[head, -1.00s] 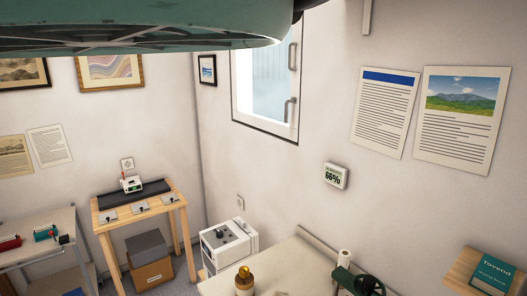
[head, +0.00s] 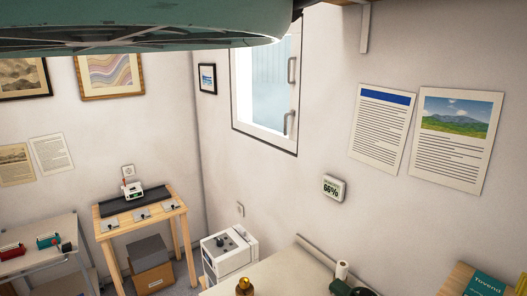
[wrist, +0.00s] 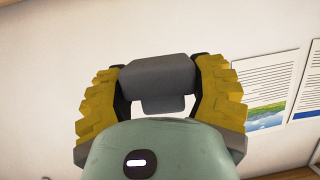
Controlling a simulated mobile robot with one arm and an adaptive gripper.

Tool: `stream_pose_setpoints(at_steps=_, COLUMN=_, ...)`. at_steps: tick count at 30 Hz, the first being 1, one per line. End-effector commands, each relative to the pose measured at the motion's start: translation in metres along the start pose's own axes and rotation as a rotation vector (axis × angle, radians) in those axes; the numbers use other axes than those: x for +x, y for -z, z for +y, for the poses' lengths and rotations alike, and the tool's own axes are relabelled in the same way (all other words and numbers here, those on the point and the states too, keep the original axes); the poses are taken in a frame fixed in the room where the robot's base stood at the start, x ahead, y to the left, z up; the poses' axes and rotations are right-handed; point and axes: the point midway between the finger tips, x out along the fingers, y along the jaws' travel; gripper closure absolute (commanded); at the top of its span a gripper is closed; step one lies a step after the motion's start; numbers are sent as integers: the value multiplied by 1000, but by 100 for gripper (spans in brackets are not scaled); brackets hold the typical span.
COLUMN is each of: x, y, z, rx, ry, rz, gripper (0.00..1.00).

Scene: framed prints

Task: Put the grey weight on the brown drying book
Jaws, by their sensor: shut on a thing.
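In the wrist view my gripper (wrist: 160,95) has its yellow ridged fingers on both sides of a grey block, the grey weight (wrist: 160,73), and is shut on it. The weight is held up in the air, with the pale wall behind it. My gripper and the weight do not show in the head view. I cannot make out the brown drying book in either view.
A teal book (head: 487,284) lies on a wooden shelf at the right. A wooden table (head: 138,216) stands in the corner.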

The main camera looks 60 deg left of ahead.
Motion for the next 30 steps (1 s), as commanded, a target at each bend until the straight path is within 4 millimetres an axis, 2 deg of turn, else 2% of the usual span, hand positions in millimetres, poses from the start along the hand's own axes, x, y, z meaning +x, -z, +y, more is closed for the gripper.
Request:
stream_pose_setpoints(at_steps=1, x=-9, y=24, z=5, rx=-9, ry=11, rz=6, gripper=83)
stream_pose_setpoints(at_steps=3, x=-17, y=40, z=4, rx=-22, ry=49, rz=3, gripper=83)
stream_pose_setpoints(at_steps=6, x=-29, y=62, z=4, rx=-44, ry=107, rz=2, gripper=83)
stream_pose_setpoints(at_steps=12, x=-56, y=93, z=1, rx=-87, ry=229, rz=0, gripper=83)
stream_pose_setpoints(at_steps=21, x=-81, y=106, z=-6, rx=-124, ry=341, rz=1, gripper=83)
stream_pose_setpoints(at_steps=30, x=-82, y=105, z=-8, rx=-129, ry=355, rz=5, gripper=84)
